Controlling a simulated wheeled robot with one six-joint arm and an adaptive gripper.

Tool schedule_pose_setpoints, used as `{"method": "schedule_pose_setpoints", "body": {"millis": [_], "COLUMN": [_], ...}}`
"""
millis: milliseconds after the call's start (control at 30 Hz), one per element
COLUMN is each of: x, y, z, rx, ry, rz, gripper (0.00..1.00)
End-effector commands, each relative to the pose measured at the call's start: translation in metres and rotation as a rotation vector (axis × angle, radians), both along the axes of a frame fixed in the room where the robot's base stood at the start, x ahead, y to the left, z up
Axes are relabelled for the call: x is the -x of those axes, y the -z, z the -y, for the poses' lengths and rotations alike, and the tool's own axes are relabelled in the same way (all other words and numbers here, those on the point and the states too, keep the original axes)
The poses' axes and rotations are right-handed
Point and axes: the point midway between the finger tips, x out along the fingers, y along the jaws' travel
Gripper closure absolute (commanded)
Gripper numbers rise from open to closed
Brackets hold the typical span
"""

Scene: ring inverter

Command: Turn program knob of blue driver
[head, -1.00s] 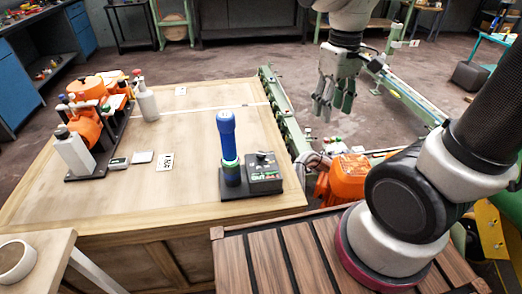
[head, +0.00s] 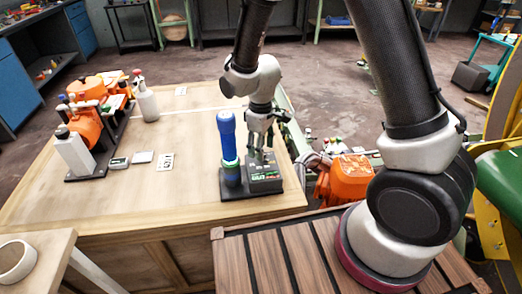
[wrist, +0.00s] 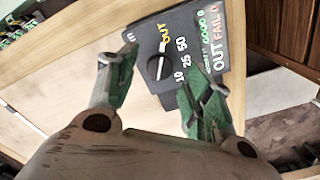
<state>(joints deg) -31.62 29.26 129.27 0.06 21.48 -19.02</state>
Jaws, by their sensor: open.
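The blue driver (head: 227,140) stands upright on a black base on the wooden bench, with a green and blue ring near its lower part. A dark control box (head: 265,182) sits on the same base to its right. In the wrist view the black program knob (wrist: 154,68) with a white pointer shows on the box's top panel, beside the labels OUT, 10, 25 and 50. My gripper (head: 257,152) is over the box, pointing down. In the wrist view my open gripper (wrist: 166,78) has its green-grey fingers on either side of the knob, apart from it; contact is not visible.
Small cards and a small device (head: 119,163) lie there. A rack with orange machines and bottles (head: 85,120) stands at the far left. An orange machine (head: 347,180) is close to the right of the bench.

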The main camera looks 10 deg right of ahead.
Motion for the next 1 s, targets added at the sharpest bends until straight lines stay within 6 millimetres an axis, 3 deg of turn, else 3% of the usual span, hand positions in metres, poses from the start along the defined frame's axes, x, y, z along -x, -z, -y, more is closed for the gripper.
{"method": "schedule_pose_setpoints", "body": {"millis": [133,433,467,700,1000], "x": [0.0,0.0,0.0,0.0,0.0], "y": [0.015,0.019,0.019,0.019,0.019], "z": [0.0,0.0,0.0,0.0,0.0], "rx": [0.0,0.0,0.0,0.0,0.0], "ry": [0.001,0.001,0.001,0.001,0.029], "rz": [0.0,0.0,0.0,0.0,0.0], "gripper": [0.49,0.49,0.51,0.95,0.96]}}
